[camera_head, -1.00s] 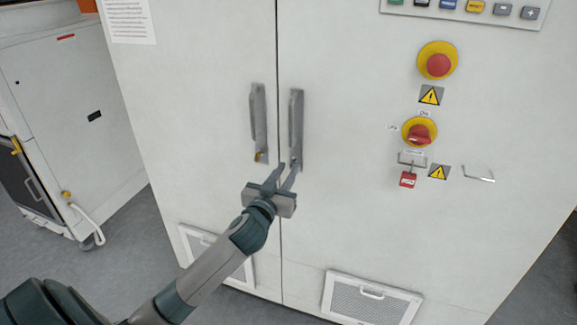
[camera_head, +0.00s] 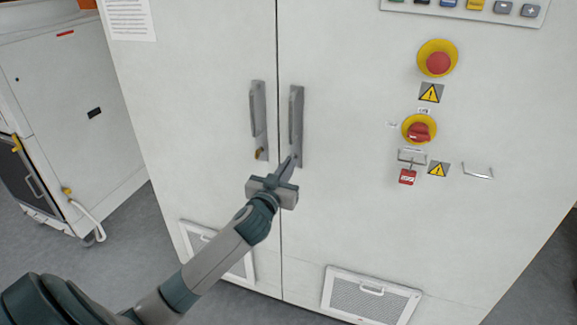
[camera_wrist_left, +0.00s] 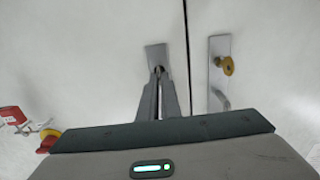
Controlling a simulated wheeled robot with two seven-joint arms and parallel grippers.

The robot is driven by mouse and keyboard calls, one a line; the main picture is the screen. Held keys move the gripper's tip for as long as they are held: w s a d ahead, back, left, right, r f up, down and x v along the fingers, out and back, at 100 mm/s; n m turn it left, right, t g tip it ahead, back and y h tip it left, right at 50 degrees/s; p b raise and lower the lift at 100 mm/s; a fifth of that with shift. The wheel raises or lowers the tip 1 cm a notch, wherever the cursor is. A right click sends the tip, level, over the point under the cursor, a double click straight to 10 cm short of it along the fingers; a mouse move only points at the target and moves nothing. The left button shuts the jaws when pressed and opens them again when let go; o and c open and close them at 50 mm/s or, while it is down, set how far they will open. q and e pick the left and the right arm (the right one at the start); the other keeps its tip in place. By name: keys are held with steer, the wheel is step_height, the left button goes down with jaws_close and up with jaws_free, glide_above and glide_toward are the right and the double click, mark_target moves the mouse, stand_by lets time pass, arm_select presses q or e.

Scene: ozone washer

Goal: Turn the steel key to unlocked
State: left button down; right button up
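The right door's handle plate (camera_head: 297,100) has the steel key's lock at its lower end. The steel key is small and mostly hidden between my fingertips; a bit of it shows in the left wrist view (camera_wrist_left: 159,71). My left gripper (camera_head: 291,162) is at the bottom of that plate, its two fingers closed together on the key. In the left wrist view, the fingers (camera_wrist_left: 159,78) meet at the steel plate (camera_wrist_left: 156,56). I cannot tell the key's angle. My right gripper is not in view.
The left door's handle (camera_head: 258,108) has a brass key (camera_head: 260,154) below it, close beside my left gripper. Right of it are a red emergency button (camera_head: 438,64), a red rotary switch (camera_head: 419,132) and a red padlock (camera_head: 407,177). Vents sit low on the doors.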

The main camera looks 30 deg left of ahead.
arm_select(q)
steer(key=m+p, duration=0.2)
steer(key=m, duration=0.4)
steer(key=m+p, duration=0.3)
steer(key=m, duration=0.3)
steer(key=m+p, duration=0.2)
steer(key=m, duration=0.4)
steer(key=shift+d+f+p, duration=0.25)
steer(key=shift+p, duration=0.05)
stand_by(0.5)
steer(key=c, duration=2)
jaws_free()
steer(key=b+v, duration=0.5)
steer(key=v, duration=1.2)
steer(key=shift+s+f, duration=0.1)
steer(key=shift+s, duration=0.1)
